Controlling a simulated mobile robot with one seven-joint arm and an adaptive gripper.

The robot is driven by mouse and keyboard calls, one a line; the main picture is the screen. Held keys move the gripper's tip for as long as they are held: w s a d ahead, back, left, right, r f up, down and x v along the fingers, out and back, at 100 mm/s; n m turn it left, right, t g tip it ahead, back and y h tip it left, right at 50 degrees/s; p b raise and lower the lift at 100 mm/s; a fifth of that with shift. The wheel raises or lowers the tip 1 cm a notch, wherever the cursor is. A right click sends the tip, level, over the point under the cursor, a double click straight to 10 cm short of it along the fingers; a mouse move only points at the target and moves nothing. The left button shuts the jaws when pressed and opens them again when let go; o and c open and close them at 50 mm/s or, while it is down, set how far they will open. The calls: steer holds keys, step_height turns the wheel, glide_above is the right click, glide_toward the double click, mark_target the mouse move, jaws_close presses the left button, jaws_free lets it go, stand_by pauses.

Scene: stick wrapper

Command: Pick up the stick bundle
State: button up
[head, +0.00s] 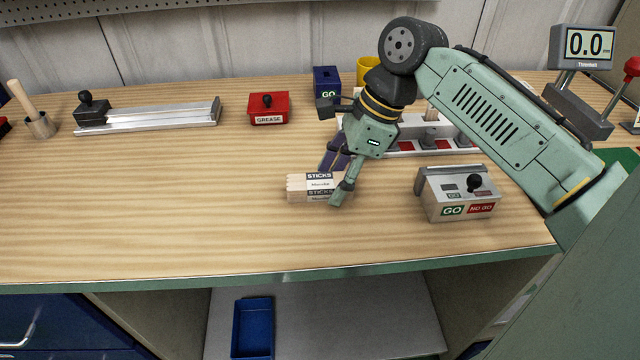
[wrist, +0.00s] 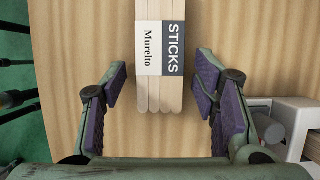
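The stick bundle (head: 310,187) lies on the wooden table, pale sticks in a white and dark wrapper marked STICKS. In the wrist view the bundle (wrist: 159,60) enters from the top edge, its lower stick ends between the fingers, and its far end is cut off by the frame. My gripper (head: 335,183) is at the bundle's right part in the head view. In the wrist view my gripper (wrist: 160,100) is open, with its purple pads apart on either side of the bundle and gaps showing on both sides.
A GO/NO GO box (head: 457,193) stands right of my gripper. A rack with red slots (head: 400,145) is behind it, with a blue box (head: 326,82) and yellow cup (head: 368,70). A red grease box (head: 268,107) and metal rail (head: 160,113) are further left. The table's front left is clear.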

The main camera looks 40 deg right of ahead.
steer(key=c, duration=1.1)
steer(key=shift+r, duration=0.15)
